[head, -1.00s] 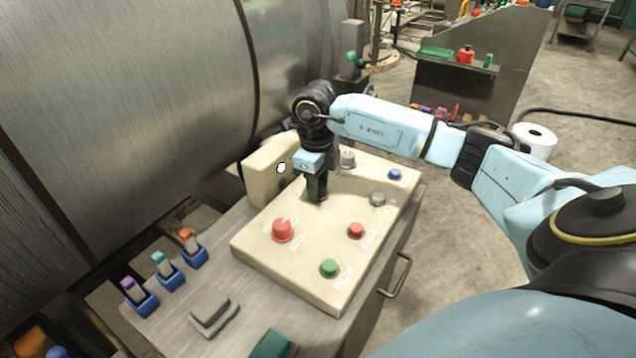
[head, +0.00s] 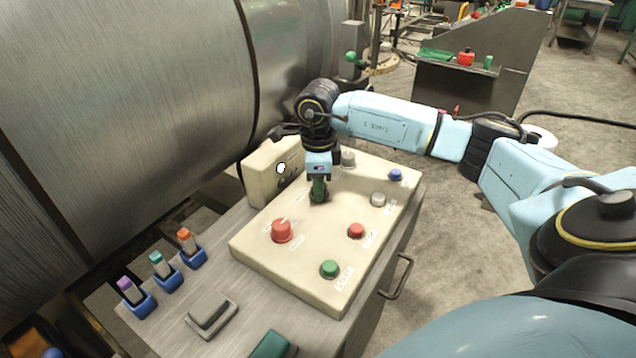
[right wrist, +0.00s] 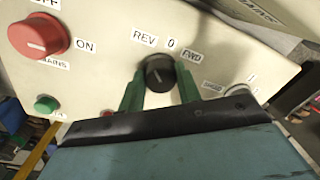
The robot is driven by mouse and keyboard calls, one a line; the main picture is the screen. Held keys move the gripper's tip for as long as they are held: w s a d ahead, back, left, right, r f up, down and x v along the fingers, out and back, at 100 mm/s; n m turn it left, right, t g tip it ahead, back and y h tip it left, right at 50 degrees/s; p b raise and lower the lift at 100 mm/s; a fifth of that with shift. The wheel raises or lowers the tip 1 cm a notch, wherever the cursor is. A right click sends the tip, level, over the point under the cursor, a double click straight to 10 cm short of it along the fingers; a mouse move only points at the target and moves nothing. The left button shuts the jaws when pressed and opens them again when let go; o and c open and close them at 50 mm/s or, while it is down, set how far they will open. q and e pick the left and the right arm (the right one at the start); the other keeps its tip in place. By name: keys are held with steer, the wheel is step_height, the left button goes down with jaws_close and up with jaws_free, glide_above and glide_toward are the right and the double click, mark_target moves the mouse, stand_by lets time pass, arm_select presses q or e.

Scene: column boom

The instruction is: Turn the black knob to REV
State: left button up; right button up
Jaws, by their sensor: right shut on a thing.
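The black knob (right wrist: 158,73) shows in the right wrist view on the cream control panel (right wrist: 95,75). The labels REV (right wrist: 145,38), 0 (right wrist: 171,43) and FWD (right wrist: 192,55) lie in an arc beyond it. I cannot clearly read which label its mark points to. My right gripper (right wrist: 159,88) has its green fingers on both sides of the knob and is shut on it. In the head view my right gripper (head: 319,193) reaches down to the panel and mostly hides the knob. My left gripper is not in view.
A raised cream box (head: 262,178) is close on the left. A big metal cylinder (head: 120,90) stands behind.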

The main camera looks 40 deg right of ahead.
steer(key=o, duration=1)
steer(key=shift+c, duration=0.2)
step_height(320, 180, up, 13)
steer(key=p, duration=0.1)
steer(key=shift+s+a+r, duration=0.15)
steer(key=shift+r, duration=0.05)
